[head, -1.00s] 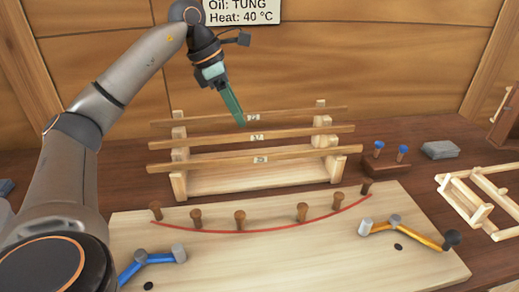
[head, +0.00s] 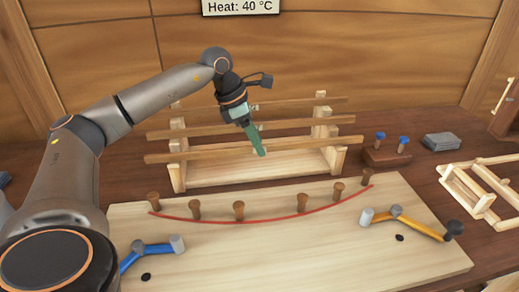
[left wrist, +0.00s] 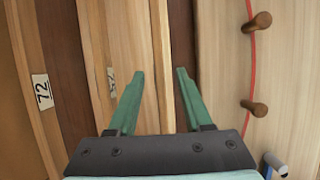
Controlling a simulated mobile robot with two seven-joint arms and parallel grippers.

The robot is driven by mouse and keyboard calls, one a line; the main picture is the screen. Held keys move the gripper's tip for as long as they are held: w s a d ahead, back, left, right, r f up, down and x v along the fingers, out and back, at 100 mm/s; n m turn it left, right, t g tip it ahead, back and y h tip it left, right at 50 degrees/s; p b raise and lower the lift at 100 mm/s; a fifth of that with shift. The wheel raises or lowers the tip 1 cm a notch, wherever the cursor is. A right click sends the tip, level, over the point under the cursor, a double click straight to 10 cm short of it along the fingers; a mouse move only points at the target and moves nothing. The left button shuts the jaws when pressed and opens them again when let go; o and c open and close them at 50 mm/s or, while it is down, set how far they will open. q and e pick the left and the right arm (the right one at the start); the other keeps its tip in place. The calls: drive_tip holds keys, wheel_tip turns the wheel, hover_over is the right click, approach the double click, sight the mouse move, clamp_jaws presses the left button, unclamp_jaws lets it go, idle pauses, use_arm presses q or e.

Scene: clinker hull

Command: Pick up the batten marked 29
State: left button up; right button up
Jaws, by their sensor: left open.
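Three long wooden battens lie across a wooden rack: the back one (head: 300,103), the middle one (head: 310,123) and the front one (head: 205,154). My left gripper (head: 261,153) is open, pointing down at the middle of the front batten, and hides its label in the head view. In the left wrist view the green fingers (left wrist: 158,73) stand apart, with a pale wooden strip (left wrist: 161,50) between them. A label there reads 72 (left wrist: 43,92); a second label (left wrist: 111,80) beside the left finger is too unclear to read. I cannot tell which batten is 29. My right gripper is out of view.
A pale board (head: 300,248) in front carries several pegs along a red curve (head: 255,221), a blue-handled clamp-like tool (head: 150,252) and an orange one (head: 410,222). Right of the rack stand a block with blue-topped pegs (head: 385,158), a grey block (head: 441,141) and a wooden frame (head: 475,190).

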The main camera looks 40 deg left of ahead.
use_arm(q)
drive_tip(key=shift+f, duration=0.1)
drive_tip(key=shift+c, duration=0.2)
clamp_jaws()
idle(0.5)
